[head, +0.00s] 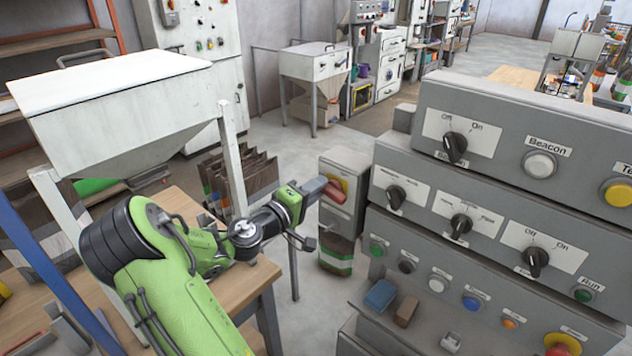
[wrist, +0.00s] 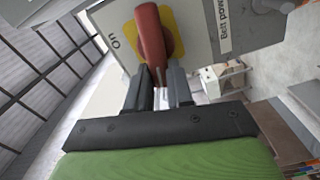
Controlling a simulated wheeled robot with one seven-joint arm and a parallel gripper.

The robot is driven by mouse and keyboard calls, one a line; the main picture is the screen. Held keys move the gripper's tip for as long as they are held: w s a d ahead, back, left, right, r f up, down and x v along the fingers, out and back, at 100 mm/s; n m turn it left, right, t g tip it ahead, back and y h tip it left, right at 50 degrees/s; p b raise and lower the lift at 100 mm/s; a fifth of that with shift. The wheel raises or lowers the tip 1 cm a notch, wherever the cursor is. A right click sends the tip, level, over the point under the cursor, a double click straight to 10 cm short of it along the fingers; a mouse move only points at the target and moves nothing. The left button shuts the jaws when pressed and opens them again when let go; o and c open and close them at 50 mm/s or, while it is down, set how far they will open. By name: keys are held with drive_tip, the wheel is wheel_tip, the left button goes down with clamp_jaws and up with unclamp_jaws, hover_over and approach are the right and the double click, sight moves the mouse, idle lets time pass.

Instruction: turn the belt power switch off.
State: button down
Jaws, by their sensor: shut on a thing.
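The belt power switch is a red rotary handle on a yellow plate, on a grey box (head: 342,212). In the wrist view the red handle (wrist: 151,45) stands between my fingers, with the yellow plate (wrist: 178,27) behind it. An "on" label (wrist: 115,43) and a "Belt power" label (wrist: 222,28) show on the box face. My gripper (wrist: 160,86) is shut on the red handle's near end. In the head view my gripper (head: 316,190) reaches the red handle (head: 334,192) from the left. Which mark the handle points to is hard to tell.
A grey control panel (head: 480,180) with several knobs and buttons stands right of the switch box. A white hopper (head: 110,95) and a wooden table (head: 215,280) are on the left. Below the box is a bag with a green band (head: 336,262). Open floor (head: 305,140) lies behind.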

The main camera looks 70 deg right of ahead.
drive_tip(key=shift+s+f+n+p, duration=0.15)
drive_tip(key=shift+n+p, duration=0.15)
drive_tip(key=shift+n, duration=0.3)
drive_tip(key=shift+w+f+n+p, duration=0.15)
drive_tip(key=shift+n+p, duration=0.15)
drive_tip(key=shift+n, duration=0.3)
drive_tip(key=shift+s, duration=0.1)
drive_tip(key=c, duration=1)
unclamp_jaws()
drive_tip(key=shift+d, duration=0.1)
drive_tip(key=v, duration=1.5)
drive_tip(key=shift+a, duration=0.35)
